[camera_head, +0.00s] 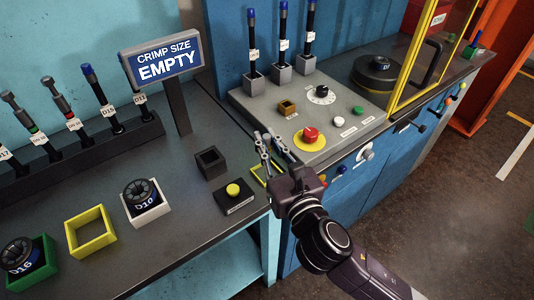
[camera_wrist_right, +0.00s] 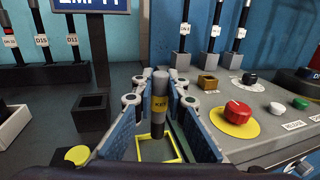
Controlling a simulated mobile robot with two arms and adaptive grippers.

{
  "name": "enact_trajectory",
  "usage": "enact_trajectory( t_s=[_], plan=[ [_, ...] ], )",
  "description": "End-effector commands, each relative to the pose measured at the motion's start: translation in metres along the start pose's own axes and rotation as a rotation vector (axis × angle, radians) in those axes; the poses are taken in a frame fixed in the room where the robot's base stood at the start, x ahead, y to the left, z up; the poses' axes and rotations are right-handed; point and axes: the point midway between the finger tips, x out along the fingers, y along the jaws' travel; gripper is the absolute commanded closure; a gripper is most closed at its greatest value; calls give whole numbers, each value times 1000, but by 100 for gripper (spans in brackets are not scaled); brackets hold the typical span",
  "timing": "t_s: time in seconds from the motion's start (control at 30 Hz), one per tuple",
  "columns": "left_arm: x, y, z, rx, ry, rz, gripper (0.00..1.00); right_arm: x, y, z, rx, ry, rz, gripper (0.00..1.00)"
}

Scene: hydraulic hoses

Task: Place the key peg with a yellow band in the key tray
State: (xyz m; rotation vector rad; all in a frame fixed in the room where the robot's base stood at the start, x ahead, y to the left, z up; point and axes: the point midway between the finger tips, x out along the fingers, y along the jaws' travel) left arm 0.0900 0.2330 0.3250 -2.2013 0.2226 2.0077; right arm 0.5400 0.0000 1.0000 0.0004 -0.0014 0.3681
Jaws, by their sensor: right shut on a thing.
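The key peg (camera_wrist_right: 158,118) is a grey cylinder with a yellow, lettered band. It stands upright between the fingers of my right gripper (camera_wrist_right: 158,100), which is shut on it. In the head view my right gripper (camera_head: 275,148) is at the right end of the grey bench, and the peg is hard to make out there. A yellow-outlined square (camera_head: 258,178), perhaps the key tray, lies at the bench edge just under the gripper. In the wrist view this yellow square (camera_wrist_right: 143,154) shows below the peg's lower end, which appears apart from it. My left gripper is out of view.
A dark open socket block (camera_head: 210,163) and a yellow-button box (camera_head: 236,196) stand left of the gripper. The control panel (camera_head: 345,132) with a red button (camera_head: 310,134) is close on the right. A sign (camera_head: 162,60) and hose rack (camera_head: 80,158) stand farther left.

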Motion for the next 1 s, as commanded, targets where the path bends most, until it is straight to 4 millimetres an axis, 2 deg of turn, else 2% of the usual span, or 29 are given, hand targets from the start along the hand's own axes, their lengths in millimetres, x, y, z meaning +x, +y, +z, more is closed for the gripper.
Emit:
enact_trajectory(
  t_s=[0.03,0.1,0.2,0.63,0.67,0.8,1.0],
  plan=[
    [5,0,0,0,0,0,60,0,0,-13,0,6,-2,100],
    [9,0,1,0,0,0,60,0,-1,-25,1,5,-3,100],
    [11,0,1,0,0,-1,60,0,0,-34,1,3,-2,100],
    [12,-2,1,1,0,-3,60,0,0,-39,-1,2,0,100],
    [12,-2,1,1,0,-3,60,0,0,-39,-1,2,-1,85],
    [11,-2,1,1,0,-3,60,0,0,-39,0,2,-1,70],
    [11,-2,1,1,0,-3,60,0,0,-38,0,2,-1,70]
  ],
)
